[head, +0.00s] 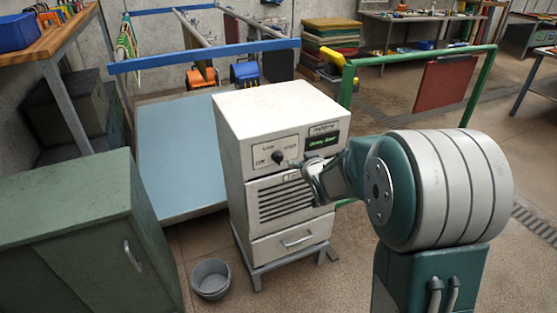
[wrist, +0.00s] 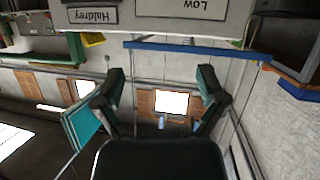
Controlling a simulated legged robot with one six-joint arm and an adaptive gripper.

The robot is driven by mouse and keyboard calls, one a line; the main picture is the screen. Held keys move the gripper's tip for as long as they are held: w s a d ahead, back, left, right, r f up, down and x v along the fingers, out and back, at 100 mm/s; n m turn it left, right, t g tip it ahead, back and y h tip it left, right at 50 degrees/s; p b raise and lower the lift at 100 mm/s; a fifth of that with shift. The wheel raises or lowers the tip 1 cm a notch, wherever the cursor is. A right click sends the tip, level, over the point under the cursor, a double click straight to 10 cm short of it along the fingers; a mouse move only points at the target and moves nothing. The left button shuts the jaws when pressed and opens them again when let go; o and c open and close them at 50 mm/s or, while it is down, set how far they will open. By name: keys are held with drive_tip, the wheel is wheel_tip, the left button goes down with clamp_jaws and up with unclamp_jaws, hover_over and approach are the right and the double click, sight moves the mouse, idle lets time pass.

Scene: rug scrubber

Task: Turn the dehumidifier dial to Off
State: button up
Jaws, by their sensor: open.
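The dehumidifier is a worn white cabinet (head: 232,135) in the middle of the head view. Its small black dial (head: 277,157) is on the upper front panel, with Low above, High to the upper right and what looks like Off to the left. The dial's pointer is too small to read. My gripper (head: 300,168) is just right of the dial in the head view; contact cannot be told. In the wrist view my gripper (wrist: 162,75) is open, with nothing between its fingers. The cabinet's edge (wrist: 150,18) shows upside down at the top there; the dial is out of that view.
A lit green display (head: 322,142) is right of the dial, above a vent grille and drawer. A grey bucket (head: 210,279) stands on the floor at left, beside a green cabinet (head: 75,230). A blue rail (head: 205,56) and green frame (head: 420,55) stand behind.

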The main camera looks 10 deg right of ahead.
drive_tip(key=w+f+t+y, duration=0.2)
drive_tip(key=w+f, duration=0.3)
drive_tip(key=f, duration=0.2)
drive_tip(key=n+t+y, duration=0.1)
drive_tip(key=y, duration=0.1)
approach(281, 162)
drive_tip(key=x, duration=1.1)
drive_tip(key=c, duration=1.2)
